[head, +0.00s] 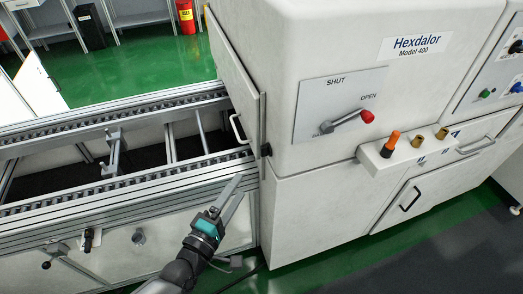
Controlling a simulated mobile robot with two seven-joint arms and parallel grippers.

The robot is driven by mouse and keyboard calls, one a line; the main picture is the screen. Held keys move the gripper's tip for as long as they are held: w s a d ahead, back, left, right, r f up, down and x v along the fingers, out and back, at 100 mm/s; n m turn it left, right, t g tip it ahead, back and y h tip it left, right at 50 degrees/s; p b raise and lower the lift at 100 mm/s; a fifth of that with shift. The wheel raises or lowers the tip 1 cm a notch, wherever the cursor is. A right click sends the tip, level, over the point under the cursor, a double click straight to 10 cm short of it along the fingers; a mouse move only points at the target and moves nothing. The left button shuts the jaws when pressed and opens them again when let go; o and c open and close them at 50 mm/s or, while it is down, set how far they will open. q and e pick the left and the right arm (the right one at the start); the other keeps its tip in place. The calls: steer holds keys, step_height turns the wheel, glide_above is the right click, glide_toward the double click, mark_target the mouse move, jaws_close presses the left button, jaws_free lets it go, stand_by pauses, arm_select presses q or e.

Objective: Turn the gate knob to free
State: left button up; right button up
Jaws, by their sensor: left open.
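My left gripper (233,196) is in front of the conveyor's near rail, close to the machine's left corner. It is open, with nothing between its fingers, and touches no knob. On the conveyor's front panel, left of the gripper, is a small black knob (88,240) on a plate. A second black knob (47,265) sits at the lower left by a metal bracket. I cannot read any "free" mark, so I cannot tell which is the gate knob. My right gripper is not in view.
The white machine has a lever with a red end (367,117) on a SHUT/OPEN panel (310,97), pointing toward OPEN. An orange-topped peg (390,143) stands on a small shelf. A door handle (238,129) is by the conveyor's end. Green floor lies below.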

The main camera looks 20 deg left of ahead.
mark_target(261, 154)
arm_select(q)
steer(key=w, duration=0.4)
steer(key=w+d, duration=0.1)
steer(key=w, duration=0.3)
steer(key=w+d, duration=0.1)
steer(key=w, duration=0.4)
steer(key=shift+d, duration=0.25)
steer(key=shift+c, duration=0.2)
jaws_close()
